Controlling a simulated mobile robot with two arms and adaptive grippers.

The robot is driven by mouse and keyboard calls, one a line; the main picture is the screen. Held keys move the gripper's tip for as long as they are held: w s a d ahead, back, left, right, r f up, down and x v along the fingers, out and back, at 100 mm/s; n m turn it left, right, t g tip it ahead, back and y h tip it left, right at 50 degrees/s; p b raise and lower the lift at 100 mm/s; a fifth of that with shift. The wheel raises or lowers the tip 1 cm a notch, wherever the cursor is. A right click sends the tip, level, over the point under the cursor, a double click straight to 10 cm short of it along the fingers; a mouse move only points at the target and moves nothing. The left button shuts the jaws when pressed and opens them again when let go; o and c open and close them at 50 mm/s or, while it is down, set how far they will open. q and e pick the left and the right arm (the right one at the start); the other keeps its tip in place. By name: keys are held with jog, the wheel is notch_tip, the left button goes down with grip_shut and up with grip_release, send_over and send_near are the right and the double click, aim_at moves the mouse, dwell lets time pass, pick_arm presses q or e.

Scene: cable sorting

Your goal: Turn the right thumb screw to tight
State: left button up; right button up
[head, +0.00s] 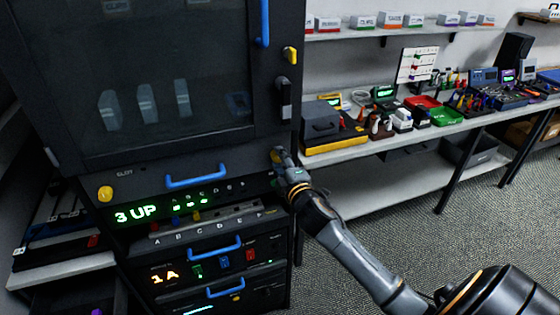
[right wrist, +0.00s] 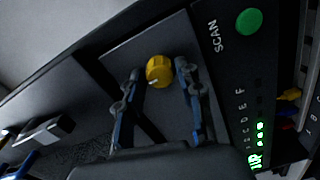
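The right thumb screw (head: 277,154) is a yellow knob at the right end of the cabinet's drawer front. In the right wrist view the thumb screw (right wrist: 159,72) shows a pale mark on its lower left face. My right gripper (head: 282,158) is at this knob, with one finger on each side of it. In the wrist view the gripper (right wrist: 159,68) looks open, with a small gap on the left; whether the right finger touches cannot be told. The left thumb screw (head: 105,193) is a similar yellow knob. My left gripper is not in view.
A blue handle (head: 197,181) sits between the two knobs. Below it are a green "3 UP" display (head: 135,214) and more blue-handled drawers. In the wrist view a green SCAN button (right wrist: 249,21) lies to the right. A crowded workbench (head: 400,140) stands at right.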

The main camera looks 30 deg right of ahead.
jog(key=shift+o, duration=0.5)
jog(key=shift+s, duration=0.2)
jog(key=v, duration=1.1)
jog(key=shift+s+a, duration=0.15)
jog(key=shift+s, duration=0.1)
jog(key=shift+r, duration=0.1)
